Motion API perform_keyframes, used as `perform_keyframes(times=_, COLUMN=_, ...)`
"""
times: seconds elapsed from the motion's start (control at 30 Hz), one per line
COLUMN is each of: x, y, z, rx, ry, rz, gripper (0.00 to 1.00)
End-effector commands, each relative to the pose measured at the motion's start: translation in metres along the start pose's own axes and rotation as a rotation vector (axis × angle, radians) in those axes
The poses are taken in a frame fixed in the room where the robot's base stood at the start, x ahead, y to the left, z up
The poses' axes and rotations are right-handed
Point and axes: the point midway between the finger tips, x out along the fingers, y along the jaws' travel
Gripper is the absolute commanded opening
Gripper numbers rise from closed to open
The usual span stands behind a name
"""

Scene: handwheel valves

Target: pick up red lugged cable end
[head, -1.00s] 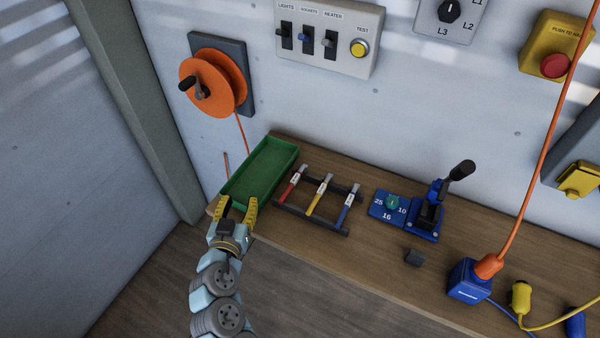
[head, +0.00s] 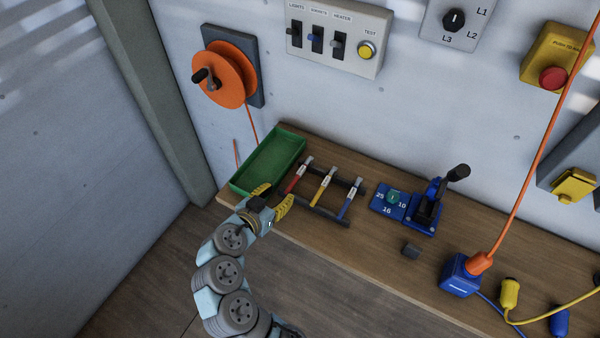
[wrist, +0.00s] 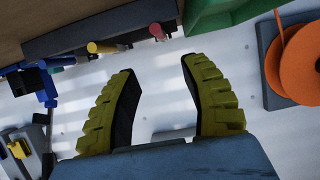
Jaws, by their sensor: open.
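The red lugged cable end (head: 296,179) lies on a dark rack (head: 318,216) on the bench, leftmost of three, with a pale band and a grey metal lug at its far end. The yellow (head: 321,188) and blue (head: 348,202) cable ends lie to its right. My gripper (head: 279,194) is open and empty, at the bench's front edge just short of the red one's near end. In the wrist view the red end (wrist: 157,31) shows beyond the gap between my spread yellow fingers (wrist: 160,68), apart from them.
A green tray (head: 240,188) stands just left of the rack, close to my gripper. An orange reel (head: 222,80) hangs on the wall.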

Motion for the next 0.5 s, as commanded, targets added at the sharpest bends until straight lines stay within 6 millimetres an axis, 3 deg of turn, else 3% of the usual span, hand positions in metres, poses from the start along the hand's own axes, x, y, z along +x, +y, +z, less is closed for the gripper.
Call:
perform_keyframes(times=0.3, x=0.047, y=0.000, z=-0.002, rx=0.003, ry=0.001, rz=0.001, gripper=0.46)
perform_keyframes(times=0.5, x=0.064, y=0.000, z=0.000, rx=0.000, ry=0.000, rz=0.001, gripper=0.46)
